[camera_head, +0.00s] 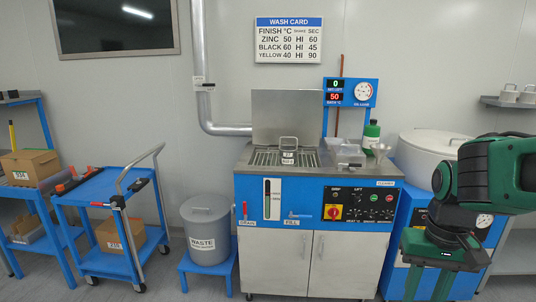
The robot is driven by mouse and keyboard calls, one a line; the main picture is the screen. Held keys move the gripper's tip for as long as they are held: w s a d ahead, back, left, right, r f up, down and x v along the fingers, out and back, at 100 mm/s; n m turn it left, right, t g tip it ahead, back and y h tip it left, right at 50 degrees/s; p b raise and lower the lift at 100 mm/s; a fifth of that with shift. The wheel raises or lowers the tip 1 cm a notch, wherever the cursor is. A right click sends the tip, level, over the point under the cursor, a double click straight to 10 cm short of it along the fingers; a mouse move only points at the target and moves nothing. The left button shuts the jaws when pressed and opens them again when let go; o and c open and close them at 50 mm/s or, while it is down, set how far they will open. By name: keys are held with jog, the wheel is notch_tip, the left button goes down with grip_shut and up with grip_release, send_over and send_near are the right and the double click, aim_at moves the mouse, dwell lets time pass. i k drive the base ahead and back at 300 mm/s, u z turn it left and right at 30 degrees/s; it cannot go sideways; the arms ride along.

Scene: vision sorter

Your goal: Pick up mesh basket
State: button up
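What looks like the mesh basket (288,143), a small wire item with a squared handle and a white label, sits at the grated tank opening in the top of the blue and steel wash machine (260,205). Its lower part and mesh are too small to make out. My gripper (429,290) is at the lower right, pointing down, well to the right of the basket and nearer the camera. Two green fingers stand apart with a gap between them, and nothing shows in the gap. The fingertips reach the bottom edge of the picture.
The tank's raised lid (287,110) stands behind the basket. A clear container (345,154) and a green bottle (371,134) stand right on the worktop. A white round drum (432,144) is behind my arm. A waste bin (206,230) and blue cart (92,190) stand left.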

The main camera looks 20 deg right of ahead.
aim_at(287, 153)
jog(key=z, duration=0.4)
jog(key=i, duration=1.4)
jog(key=z, duration=0.7)
